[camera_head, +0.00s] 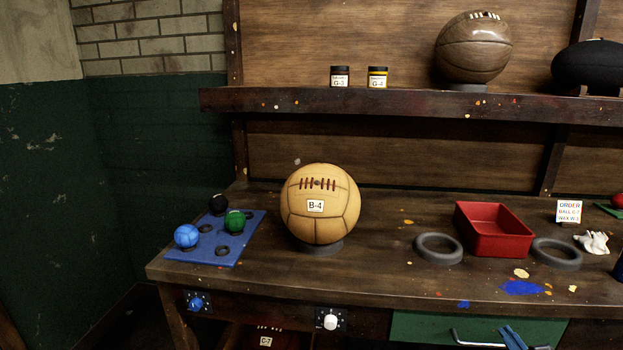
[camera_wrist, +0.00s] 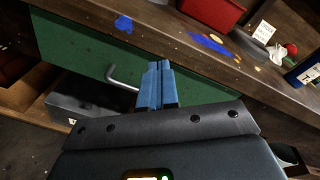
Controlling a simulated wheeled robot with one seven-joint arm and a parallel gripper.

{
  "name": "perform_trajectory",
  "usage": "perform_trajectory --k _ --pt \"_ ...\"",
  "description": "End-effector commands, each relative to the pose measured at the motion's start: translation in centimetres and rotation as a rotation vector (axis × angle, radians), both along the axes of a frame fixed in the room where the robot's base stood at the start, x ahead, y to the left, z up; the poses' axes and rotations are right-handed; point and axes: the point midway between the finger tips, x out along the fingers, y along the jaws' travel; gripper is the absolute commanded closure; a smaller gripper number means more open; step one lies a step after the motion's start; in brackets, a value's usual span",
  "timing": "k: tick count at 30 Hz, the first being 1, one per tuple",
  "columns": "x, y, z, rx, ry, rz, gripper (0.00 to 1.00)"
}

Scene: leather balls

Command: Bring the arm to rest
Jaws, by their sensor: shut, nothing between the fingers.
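My gripper (camera_wrist: 156,84) has blue fingers and is shut and empty. In the wrist view it is in front of the green drawer (camera_wrist: 85,45), beside the drawer's metal handle (camera_wrist: 122,80). Whether the fingers touch the handle I cannot tell. Most of the arm is out of view.
The workbench (camera_head: 390,282) carries a tan ball B-4 (camera_head: 335,205), a red tray (camera_head: 470,225), dark rings and a blue mat (camera_head: 190,252) with small balls. A shelf (camera_head: 420,103) above holds a brown ball (camera_head: 470,50). A blue can (camera_wrist: 303,70) stands at the right.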

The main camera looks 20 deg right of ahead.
Motion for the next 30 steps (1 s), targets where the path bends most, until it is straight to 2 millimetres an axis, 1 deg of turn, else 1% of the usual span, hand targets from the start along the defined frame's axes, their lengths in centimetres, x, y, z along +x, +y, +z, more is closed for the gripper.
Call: perform_trajectory --k 1,2,3,5,6,10,13,15,17,21,24,27,30 --pt "-1.3 2.7 -1.2 -0.094 0.083 0.035 1.0" --pt "-1.9 4.1 -1.6 -0.159 0.13 0.055 1.0" --pt "-2.9 5.9 -2.1 -0.244 0.19 0.084 1.0" --pt "-4.4 8.4 -2.6 -0.378 0.276 0.128 1.0" --pt "-5.4 10.1 -2.8 -0.467 0.328 0.159 1.0" --pt "-9.0 15.1 -2.9 -0.766 0.483 0.27 1.0" --pt "-11.8 18.6 -2.3 -1.005 0.58 0.357 1.0" --pt "-13.8 20.8 -1.5 -1.176 0.633 0.417 1.0" --pt "-15.6 22.6 -0.7 -1.325 0.671 0.468 1.0" --pt "-19.5 26.4 1.8 -1.681 0.729 0.576 1.0" --pt "-22.1 28.6 4.0 -1.934 0.743 0.638 1.0" --pt "-24.1 30.2 6.0 -2.156 0.736 0.677 1.0" --pt "-25.4 31.4 7.6 -2.323 0.72 0.696 1.0"
